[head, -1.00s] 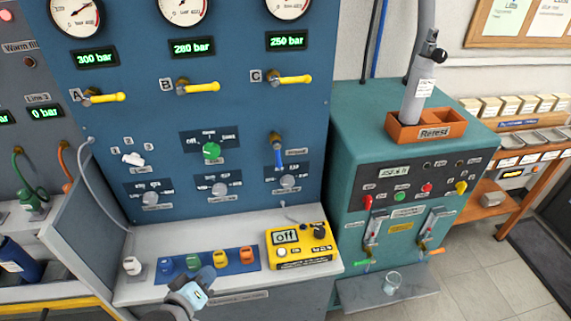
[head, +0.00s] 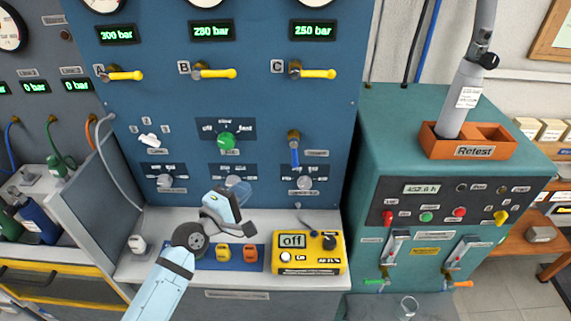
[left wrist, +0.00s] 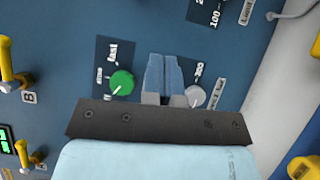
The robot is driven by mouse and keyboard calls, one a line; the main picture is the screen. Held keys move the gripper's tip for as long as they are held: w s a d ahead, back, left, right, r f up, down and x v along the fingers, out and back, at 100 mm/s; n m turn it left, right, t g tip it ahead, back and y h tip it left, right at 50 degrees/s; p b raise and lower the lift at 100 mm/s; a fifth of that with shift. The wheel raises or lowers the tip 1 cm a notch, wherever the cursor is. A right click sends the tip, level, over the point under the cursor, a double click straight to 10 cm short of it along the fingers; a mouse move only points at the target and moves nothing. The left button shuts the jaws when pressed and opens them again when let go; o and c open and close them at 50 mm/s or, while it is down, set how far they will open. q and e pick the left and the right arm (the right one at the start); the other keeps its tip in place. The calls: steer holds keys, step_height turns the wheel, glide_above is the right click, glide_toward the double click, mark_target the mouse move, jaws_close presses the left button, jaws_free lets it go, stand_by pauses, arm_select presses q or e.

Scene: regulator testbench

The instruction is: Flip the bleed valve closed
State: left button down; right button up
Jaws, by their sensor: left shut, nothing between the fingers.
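A valve with a blue lever (head: 294,150) sits on the blue panel, right of the green knob (head: 227,140). Its lever hangs straight down from a brass body; its label is too small to read. I do not see it in the left wrist view, where my gripper body covers much of the panel. My left gripper (head: 228,204) is in front of the lower panel, left of and below the blue lever and apart from it. In the left wrist view its fingers (left wrist: 163,76) are shut and empty, between the green knob and a grey knob (left wrist: 195,96). My right gripper is out of view.
Yellow valve levers A (head: 122,75), B (head: 216,73) and C (head: 315,72) are above. A teal cabinet (head: 365,160) stands right. The panel around the blue lever is clear.

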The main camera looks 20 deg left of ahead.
arm_select(q)
steer(key=p, duration=0.1)
glide_toward(295, 155)
steer(key=w+a+f, duration=0.2)
steer(key=w+a, duration=0.1)
steer(key=w, duration=0.2)
steer(key=shift+w+d+p, duration=0.4)
steer(key=shift+w+d, duration=0.25)
steer(key=shift+d, duration=0.2)
steer(key=shift+w+d+p, duration=0.35)
steer(key=shift+w+d, duration=0.3)
steer(key=shift+d, duration=0.25)
steer(key=shift+f, duration=0.1)
